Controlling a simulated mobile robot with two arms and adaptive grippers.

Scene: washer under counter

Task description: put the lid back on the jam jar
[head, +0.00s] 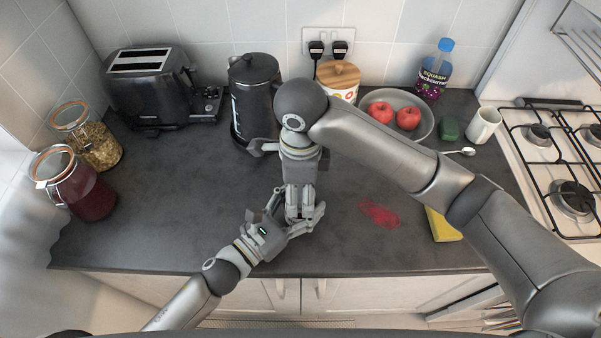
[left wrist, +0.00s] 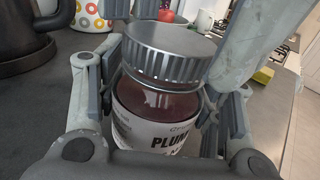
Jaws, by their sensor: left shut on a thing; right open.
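The plum jam jar (left wrist: 158,112) stands upright in the left wrist view, with dark red jam and a white label. My left gripper (head: 292,222) is shut around the jar's sides, low over the counter's front middle. The silver ridged lid (left wrist: 168,52) is on top of the jar mouth; I cannot tell whether it is fully seated. My right gripper (head: 303,208) points down from above at the same spot and is open, its fingers around or beside the lid. In the head view the grippers hide the jar and lid.
Behind stand a kettle (head: 253,100), a wooden-lidded canister (head: 340,84) and a bowl of red fruit (head: 424,130). A red smear (head: 379,213) and a yellow sponge (head: 443,226) lie to the right. The counter's left middle (head: 170,200) is clear.

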